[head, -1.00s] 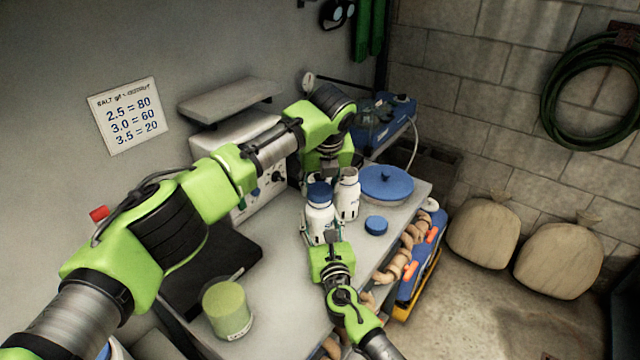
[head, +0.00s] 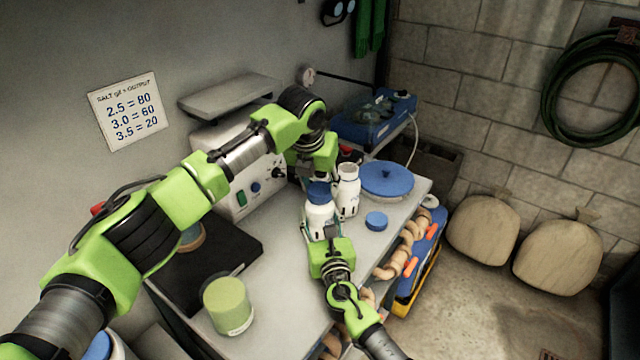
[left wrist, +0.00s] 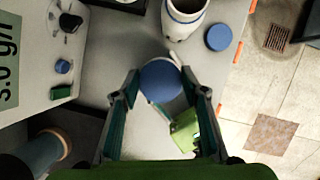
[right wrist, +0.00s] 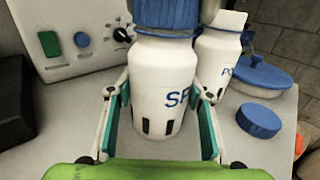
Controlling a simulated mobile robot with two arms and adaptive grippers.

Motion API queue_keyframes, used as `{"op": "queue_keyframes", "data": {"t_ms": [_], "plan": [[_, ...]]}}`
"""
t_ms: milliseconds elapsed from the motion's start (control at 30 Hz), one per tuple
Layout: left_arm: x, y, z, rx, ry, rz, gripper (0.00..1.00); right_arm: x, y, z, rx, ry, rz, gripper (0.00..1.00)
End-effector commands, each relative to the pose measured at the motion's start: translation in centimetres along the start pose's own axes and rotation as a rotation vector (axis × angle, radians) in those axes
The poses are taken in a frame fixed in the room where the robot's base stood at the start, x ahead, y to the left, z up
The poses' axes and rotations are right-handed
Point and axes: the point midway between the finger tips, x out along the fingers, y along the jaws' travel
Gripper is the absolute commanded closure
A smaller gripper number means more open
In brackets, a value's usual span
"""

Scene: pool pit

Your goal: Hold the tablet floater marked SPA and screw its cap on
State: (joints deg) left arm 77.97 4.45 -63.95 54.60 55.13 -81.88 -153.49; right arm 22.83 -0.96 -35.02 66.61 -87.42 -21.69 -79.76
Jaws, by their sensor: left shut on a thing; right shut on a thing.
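The white floater marked SPA (right wrist: 160,85) stands upright on the bench; it also shows in the head view (head: 319,218). A blue cap (left wrist: 161,82) sits on its top; I cannot tell how tightly it is seated. My right gripper (head: 321,232) is shut around the floater's body, a finger on each side. My left gripper (head: 317,180) is above the floater, its fingers pointing down and shut on the blue cap. A second white floater (head: 347,192) with lettering beginning "PO" stands uncapped close behind to the right. Another blue cap (head: 376,221) lies on the bench.
A blue round lid (head: 387,181) lies at the bench's back right. A grey control box (head: 246,185) with knobs stands behind to the left. The bench's right edge is close.

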Motion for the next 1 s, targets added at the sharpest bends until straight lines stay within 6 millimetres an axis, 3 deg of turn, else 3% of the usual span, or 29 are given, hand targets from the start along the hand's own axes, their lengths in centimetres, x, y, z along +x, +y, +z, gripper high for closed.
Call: {"op": "queue_keyframes", "data": {"t_ms": [400,433,467,500,833,1000], "plan": [[-0.1,0.0,0.0,0.067,-0.003,-0.028,0.71,0.0,-0.1,0.0,0.002,0.0,-0.002,1.0],[-0.1,0.0,0.0,0.067,-0.003,-0.028,0.52,0.0,-0.1,0.0,0.002,0.0,-0.002,1.0],[-0.1,0.0,0.0,0.067,-0.003,-0.028,0.44,0.0,-0.1,0.0,0.002,0.0,-0.002,1.0],[-0.1,0.0,0.0,0.066,-0.003,-0.027,0.43,0.0,-0.1,0.0,0.002,0.0,-0.002,1.0],[-0.2,0.0,0.1,0.066,-0.004,-0.027,0.43,0.0,-0.1,0.0,0.001,0.0,-0.001,1.0],[-1.5,-0.1,0.7,0.066,-0.005,-0.027,0.43,0.0,-0.1,0.0,0.001,0.0,-0.001,1.0]]}}
